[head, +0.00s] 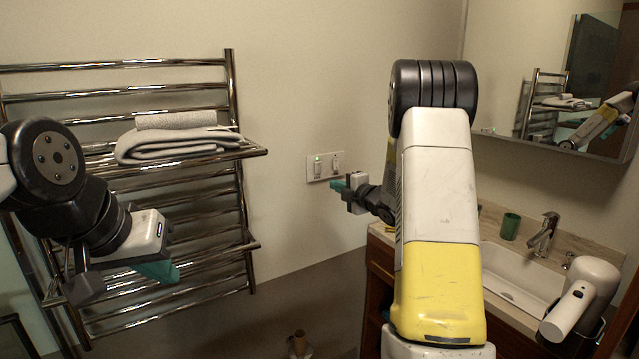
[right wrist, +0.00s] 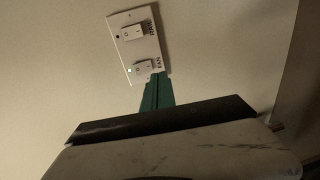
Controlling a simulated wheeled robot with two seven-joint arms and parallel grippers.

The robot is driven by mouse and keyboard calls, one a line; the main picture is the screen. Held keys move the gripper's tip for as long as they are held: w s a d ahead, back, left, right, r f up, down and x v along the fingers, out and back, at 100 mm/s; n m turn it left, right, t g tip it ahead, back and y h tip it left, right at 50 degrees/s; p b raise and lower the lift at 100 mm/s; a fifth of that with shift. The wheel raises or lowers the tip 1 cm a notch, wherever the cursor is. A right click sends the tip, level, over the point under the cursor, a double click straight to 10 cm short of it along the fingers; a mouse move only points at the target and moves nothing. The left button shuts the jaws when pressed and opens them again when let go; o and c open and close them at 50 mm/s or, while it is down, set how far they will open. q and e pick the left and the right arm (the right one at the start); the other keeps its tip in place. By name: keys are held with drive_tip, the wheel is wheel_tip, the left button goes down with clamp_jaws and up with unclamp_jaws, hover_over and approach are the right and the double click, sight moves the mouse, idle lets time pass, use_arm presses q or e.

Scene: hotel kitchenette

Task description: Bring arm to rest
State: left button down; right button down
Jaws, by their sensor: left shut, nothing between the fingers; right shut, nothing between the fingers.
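My right arm is raised in the middle of the head view, its white and yellow link upright. My right gripper (head: 340,186) points left, close to the wall switch plate (head: 325,167). In the right wrist view its teal fingers (right wrist: 157,90) are shut and empty, with their tips by the lower switch of the plate (right wrist: 135,46). I cannot tell whether they touch it. My left gripper (head: 160,271) is at the lower left in front of the towel rack, its teal fingers shut and empty.
A chrome towel rack (head: 232,110) with folded grey towels (head: 180,142) stands behind my left arm. At right are a sink (head: 515,283), a tap (head: 543,235), a green cup (head: 510,226) and a white hair dryer (head: 585,290). A mirror hangs above.

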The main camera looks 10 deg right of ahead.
drive_tip(key=s+d+r+m+g+h, duration=0.1)
drive_tip(key=s+r+m+h, duration=0.25)
drive_tip(key=s+m, duration=0.3)
drive_tip(key=s+d+r+m+g+h, duration=0.1)
drive_tip(key=s+d+r+m+h, duration=0.1)
drive_tip(key=s+r+m, duration=0.4)
drive_tip(key=s+a+f+m+g, duration=0.1)
drive_tip(key=s+a+m+g, duration=0.1)
drive_tip(key=s, duration=0.7)
drive_tip(key=s+a+f+m+g+y, duration=0.1)
drive_tip(key=s+a+m+g, duration=0.2)
drive_tip(key=s, duration=0.7)
drive_tip(key=s+a+f+m+g+y, duration=0.1)
drive_tip(key=s+a+m, duration=0.3)
drive_tip(key=s, duration=0.6)
drive_tip(key=a+f+g, duration=0.1)
drive_tip(key=a, duration=0.1)
drive_tip(key=shift+s+a, duration=0.25)
drive_tip(key=shift+a, duration=0.05)
